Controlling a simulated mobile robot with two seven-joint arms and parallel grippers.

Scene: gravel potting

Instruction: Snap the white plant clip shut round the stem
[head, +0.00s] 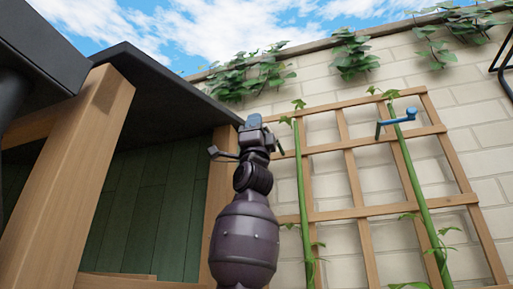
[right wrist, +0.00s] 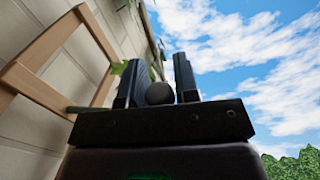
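No white plant clip can be made out in either view. Two green stems climb the wooden trellis: the left stem (head: 303,190) runs just right of my right gripper, and the right stem (head: 413,185) carries a blue clip-like piece (head: 397,120) near its top. My right gripper (head: 256,123) points up beside the top of the left stem; their depth gap is unclear. In the right wrist view its two dark fingers (right wrist: 160,78) stand apart. A dark grey round thing (right wrist: 160,93) shows between them; I cannot tell whether it is held. My left gripper is not in view.
The wooden trellis (head: 353,185) stands against a pale brick wall (head: 465,90). A dark-roofed wooden structure with a thick post (head: 75,165) fills the left. Ivy (head: 250,75) hangs along the wall top. Open sky (right wrist: 240,50) lies right of the gripper in the wrist view.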

